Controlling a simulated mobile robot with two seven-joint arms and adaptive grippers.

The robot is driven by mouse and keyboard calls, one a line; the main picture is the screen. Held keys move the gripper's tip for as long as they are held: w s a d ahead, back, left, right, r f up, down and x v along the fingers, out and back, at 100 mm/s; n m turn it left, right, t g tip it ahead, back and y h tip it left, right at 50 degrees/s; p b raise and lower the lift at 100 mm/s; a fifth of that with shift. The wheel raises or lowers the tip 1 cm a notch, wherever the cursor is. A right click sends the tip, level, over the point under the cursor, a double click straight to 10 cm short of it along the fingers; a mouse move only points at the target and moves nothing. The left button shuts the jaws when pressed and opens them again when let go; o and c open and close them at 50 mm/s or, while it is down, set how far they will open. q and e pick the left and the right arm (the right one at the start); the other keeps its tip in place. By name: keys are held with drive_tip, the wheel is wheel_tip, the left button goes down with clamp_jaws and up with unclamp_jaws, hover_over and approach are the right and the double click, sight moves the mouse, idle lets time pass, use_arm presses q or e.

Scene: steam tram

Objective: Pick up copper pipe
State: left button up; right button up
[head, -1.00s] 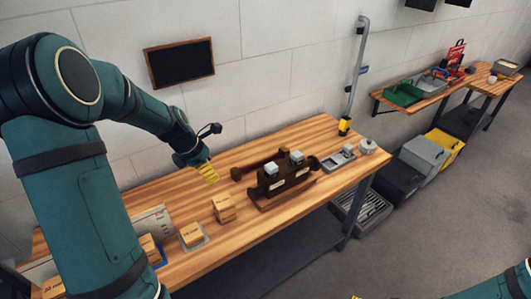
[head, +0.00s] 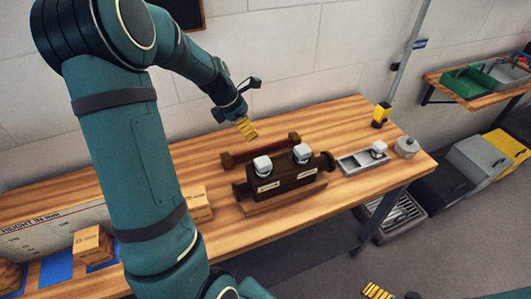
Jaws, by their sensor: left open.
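A reddish-brown bar (head: 262,150) with thicker ends lies on the wooden workbench (head: 330,120), behind a dark brown block-like assembly (head: 285,183). It may be the copper pipe, but I cannot tell its material for sure. My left gripper (head: 247,130) is open, its yellow fingers above and behind the left half of the bar, and it looks empty and apart from it. My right gripper (head: 377,292) shows only as yellow finger parts at the bottom edge, in front of the bench; its jaws are mostly cut off.
The assembly carries two white-grey caps (head: 263,165). A grey tray (head: 362,162), a small lidded pot (head: 407,147) and a yellow-black item (head: 381,114) by a vertical pipe stand at the right. Cardboard boxes (head: 92,245) and a height board (head: 55,232) are at the left.

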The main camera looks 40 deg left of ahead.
sight(261, 147)
use_arm(q)
drive_tip(key=b+x, duration=0.2)
drive_tip(key=x, duration=0.6)
drive_tip(key=shift+f, duration=0.15)
drive_tip(key=b+x, duration=0.1)
drive_tip(key=x, duration=0.4)
drive_tip(key=shift+w+a, duration=0.1)
drive_tip(key=shift+w, duration=0.05)
clamp_jaws()
